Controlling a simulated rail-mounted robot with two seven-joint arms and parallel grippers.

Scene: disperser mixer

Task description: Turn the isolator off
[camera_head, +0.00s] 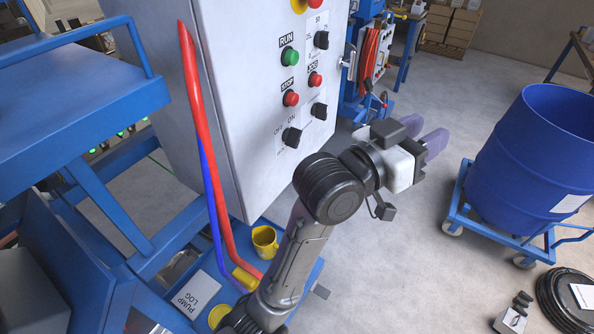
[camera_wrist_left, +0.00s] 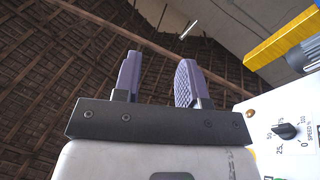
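The white control cabinet (camera_head: 245,90) stands left of centre in the head view. A black rotary knob (camera_head: 291,137) marked OFF and ON is low on its face; its exact setting is hard to read. A yellow and red control (camera_head: 299,4) is cut off at the top edge. No visible label names either one as the isolator. My left gripper (camera_head: 424,137) is open and empty, right of the panel and apart from it. In the left wrist view its purple fingers (camera_wrist_left: 158,84) have a clear gap. My right gripper is out of view.
Green (camera_head: 289,56) and red (camera_head: 290,99) buttons and other knobs (camera_head: 321,40) share the panel. A speed knob (camera_wrist_left: 285,131) shows in the left wrist view. A blue drum (camera_head: 535,150) on a dolly stands right. Red and blue hoses (camera_head: 190,90) run beside the cabinet.

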